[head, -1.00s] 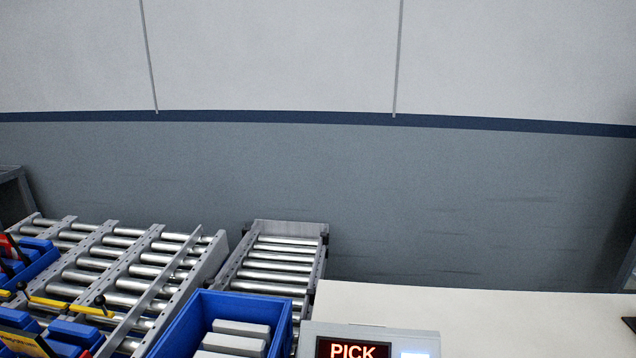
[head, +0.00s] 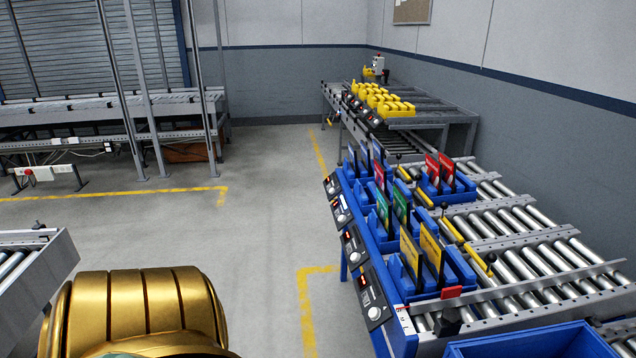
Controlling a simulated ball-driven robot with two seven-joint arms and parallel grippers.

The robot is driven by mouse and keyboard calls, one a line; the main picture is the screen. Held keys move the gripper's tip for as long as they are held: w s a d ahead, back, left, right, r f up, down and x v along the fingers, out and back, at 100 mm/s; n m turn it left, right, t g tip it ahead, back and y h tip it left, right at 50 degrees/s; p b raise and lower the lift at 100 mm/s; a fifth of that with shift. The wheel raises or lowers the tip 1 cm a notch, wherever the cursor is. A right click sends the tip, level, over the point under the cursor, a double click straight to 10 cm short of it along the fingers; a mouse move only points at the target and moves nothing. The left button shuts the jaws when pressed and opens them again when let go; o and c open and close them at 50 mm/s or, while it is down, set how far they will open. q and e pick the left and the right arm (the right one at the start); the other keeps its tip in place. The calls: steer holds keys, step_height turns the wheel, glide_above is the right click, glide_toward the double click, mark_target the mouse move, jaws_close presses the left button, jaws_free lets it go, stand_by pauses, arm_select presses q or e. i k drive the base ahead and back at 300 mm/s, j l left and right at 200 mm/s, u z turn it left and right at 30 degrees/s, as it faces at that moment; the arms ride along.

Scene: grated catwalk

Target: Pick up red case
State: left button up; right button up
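Two thin, upright red cases stand in a blue bin on the roller conveyor at the right. One red case (head: 432,168) is at the left and the other (head: 447,168) is just right of it. A smaller reddish one (head: 380,178) stands in another blue bin further left. Their lower parts are hidden by the bins. Neither of my grippers is in view. A gold rounded part at the bottom left looks like my own arm.
Blue bins with green cases (head: 400,206) and yellow cases (head: 410,250) stand nearer on the conveyor. A blue crate (head: 530,345) is at the bottom right. Yellow bins (head: 385,102) sit further back. The grey floor (head: 250,215) in the middle is clear.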

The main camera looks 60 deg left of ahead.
mark_target(380, 173)
steer(key=u, duration=1.5)
steer(key=z, duration=1.3)
steer(key=i+j+z, duration=0.1)
steer(key=j, duration=0.35)
steer(key=i+j+z, duration=0.1)
steer(key=j, duration=0.4)
steer(key=i+j+z, duration=0.1)
steer(key=i+j, duration=0.15)
steer(key=j, duration=0.2)
steer(key=i+j+z, duration=0.1)
steer(key=j, duration=0.4)
steer(key=i+j+z, duration=0.1)
steer(key=j, duration=0.4)
